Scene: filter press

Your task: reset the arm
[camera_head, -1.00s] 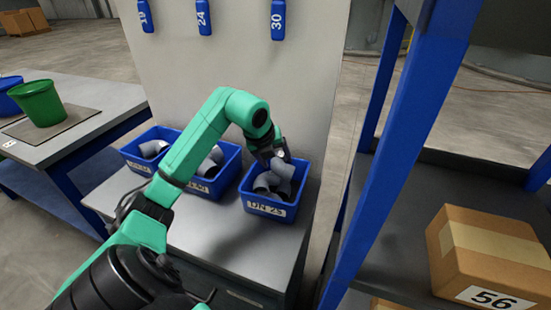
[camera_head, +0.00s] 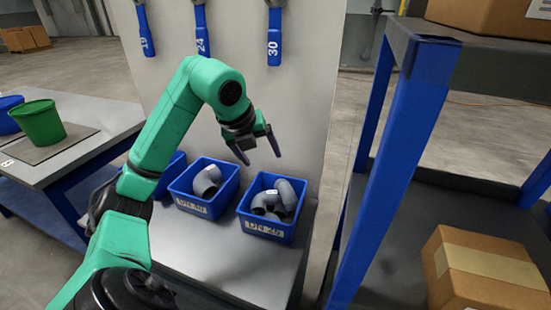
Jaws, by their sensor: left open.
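My left gripper (camera_head: 259,148) is open and empty. It hangs in the air above the blue bins, in front of the upright grey panel, with its two dark fingers spread and pointing down. The green left arm reaches in from the lower left. Below the gripper, the blue bin labelled DN 25 (camera_head: 264,230) holds several grey pipe elbows (camera_head: 275,200). The gripper is apart from the bin and the elbows. My right gripper is not in view.
A second blue bin (camera_head: 203,208) with grey elbows stands to the left; a third (camera_head: 172,175) is partly behind my arm. Numbered blue-handled tools (camera_head: 274,38) hang on the panel. A blue-framed shelf (camera_head: 395,145) with cardboard boxes (camera_head: 488,270) stands right. A green bucket (camera_head: 40,124) sits left.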

